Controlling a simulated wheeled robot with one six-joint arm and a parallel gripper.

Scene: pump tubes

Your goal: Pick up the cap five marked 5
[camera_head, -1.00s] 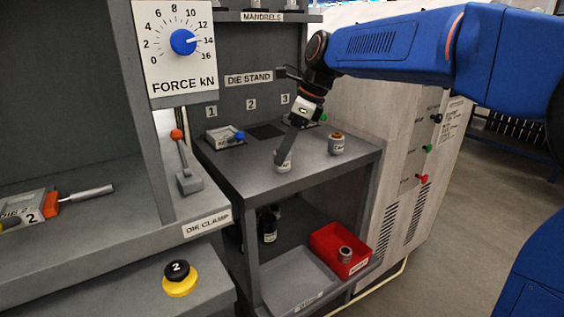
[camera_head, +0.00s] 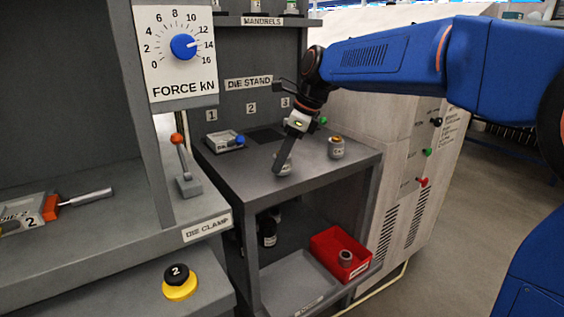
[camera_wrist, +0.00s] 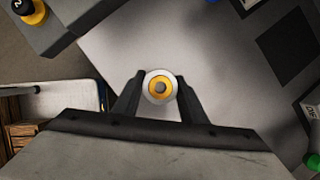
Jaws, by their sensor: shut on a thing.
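My gripper (camera_wrist: 158,86) points down over the grey die stand top (camera_head: 262,180) and is shut on a small round cap (camera_wrist: 160,86). From above, the cap shows a pale rim, a yellow ring and a grey centre, with one finger on each side. In the head view the same cap (camera_head: 287,164) is partly hidden behind my gripper (camera_head: 280,168). It sits at or very near the stand top; I cannot tell whether it touches. Its mark is too small to read.
A similar cap with a golden top (camera_head: 336,148) stands to the right. A die with a blue knob (camera_head: 226,141) lies at the back left. Below are a red bin (camera_head: 328,247) holding a small grey part and a grey tray (camera_head: 290,283). The stand's front left is clear.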

